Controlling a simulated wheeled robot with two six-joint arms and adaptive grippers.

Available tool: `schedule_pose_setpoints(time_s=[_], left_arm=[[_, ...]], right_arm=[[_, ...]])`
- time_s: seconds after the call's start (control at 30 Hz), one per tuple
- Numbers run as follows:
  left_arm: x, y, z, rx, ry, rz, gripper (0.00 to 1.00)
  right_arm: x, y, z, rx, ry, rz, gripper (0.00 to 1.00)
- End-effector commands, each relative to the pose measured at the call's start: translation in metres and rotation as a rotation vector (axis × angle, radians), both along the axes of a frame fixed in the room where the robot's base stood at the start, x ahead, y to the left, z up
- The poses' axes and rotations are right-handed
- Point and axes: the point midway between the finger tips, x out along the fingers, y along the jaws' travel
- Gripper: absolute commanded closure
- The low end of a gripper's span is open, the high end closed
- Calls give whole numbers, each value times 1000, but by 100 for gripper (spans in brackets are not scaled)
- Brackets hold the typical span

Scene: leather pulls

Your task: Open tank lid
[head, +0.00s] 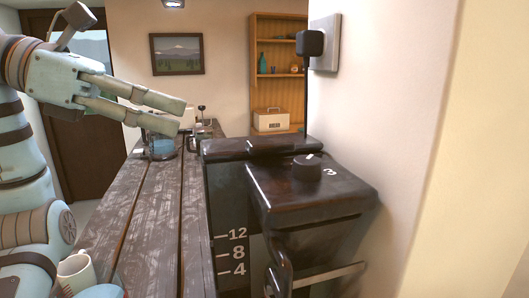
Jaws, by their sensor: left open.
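A dark coffee-machine-like appliance stands at the right end of the wooden counter. Its tank (229,215) has the marks 12, 8 and 4 on its front. The dark tank lid (226,149) lies flat across the top and looks closed. My right gripper is not in view.
The wooden counter (135,220) runs away to the left of the appliance, its near part mostly clear. A blue glass vessel (161,147) stands farther back. A cream mug (75,271) is at lower left.

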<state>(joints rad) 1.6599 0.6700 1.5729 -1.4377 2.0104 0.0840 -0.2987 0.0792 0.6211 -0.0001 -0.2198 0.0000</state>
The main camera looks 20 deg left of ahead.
Motion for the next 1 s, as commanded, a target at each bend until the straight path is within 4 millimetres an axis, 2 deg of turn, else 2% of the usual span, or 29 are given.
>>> schedule_pose_setpoints(time_s=[0.13, 0.3, 0.5, 0.7, 0.93, 1.0], left_arm=[[15, -26, -14, 1, 1, -13, 52], [41, -67, -31, 1, 2, -17, 52], [62, -100, -46, -1, 2, -12, 52], [69, -111, -51, 0, 0, -9, 52], [70, -111, -51, 0, 0, -8, 52], [70, -111, -51, 0, 1, -7, 61]], right_arm=[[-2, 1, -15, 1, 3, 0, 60], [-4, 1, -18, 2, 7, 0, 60], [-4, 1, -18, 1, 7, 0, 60], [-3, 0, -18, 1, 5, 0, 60], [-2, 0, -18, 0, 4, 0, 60], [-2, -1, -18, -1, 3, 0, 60]])
